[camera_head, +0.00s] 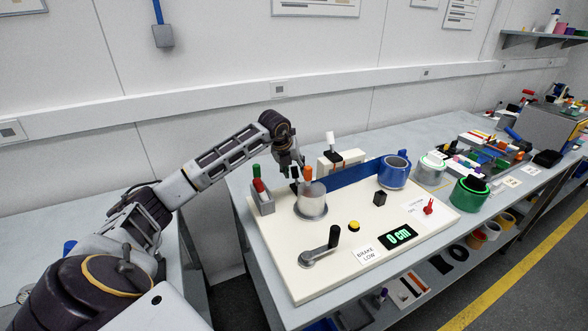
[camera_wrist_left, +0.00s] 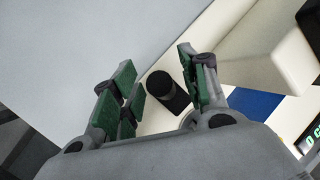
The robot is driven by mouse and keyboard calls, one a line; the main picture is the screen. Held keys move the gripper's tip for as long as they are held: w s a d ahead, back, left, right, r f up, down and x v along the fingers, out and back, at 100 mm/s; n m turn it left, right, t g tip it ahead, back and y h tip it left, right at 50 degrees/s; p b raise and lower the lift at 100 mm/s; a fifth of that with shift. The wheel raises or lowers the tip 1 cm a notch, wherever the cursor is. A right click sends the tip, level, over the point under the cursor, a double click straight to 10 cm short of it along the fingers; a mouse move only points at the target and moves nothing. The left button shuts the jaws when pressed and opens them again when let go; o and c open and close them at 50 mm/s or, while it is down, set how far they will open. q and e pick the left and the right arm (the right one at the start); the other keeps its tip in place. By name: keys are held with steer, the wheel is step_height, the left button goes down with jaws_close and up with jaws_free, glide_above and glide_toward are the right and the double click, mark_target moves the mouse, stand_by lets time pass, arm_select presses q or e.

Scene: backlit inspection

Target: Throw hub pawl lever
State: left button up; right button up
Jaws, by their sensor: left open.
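The cream board (camera_head: 285,258) lies on the grey bench and carries a silver hub (camera_head: 311,204) with an orange-topped piece (camera_head: 307,174) at it. My left gripper (camera_head: 293,180) is open, low over the board's back left part beside the hub. In the left wrist view my left gripper (camera_wrist_left: 157,75) has its green-padded fingers on either side of a black knob (camera_wrist_left: 164,88); I see no clear contact. This knob may be the hub pawl lever, but I cannot tell for certain. My fingers partly hide that spot in the head view. My right gripper is not in view.
A grey holder (camera_head: 263,204) with red and green handles stands close left of the hub. A black-handled crank (camera_head: 321,251), yellow button (camera_head: 354,226) and display (camera_head: 398,237) reading 0 cm sit in front. A blue strap (camera_head: 352,173) runs to a blue roll (camera_head: 394,172).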

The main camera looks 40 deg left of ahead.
arm_select(q)
jaws_close()
stand_by(0.3)
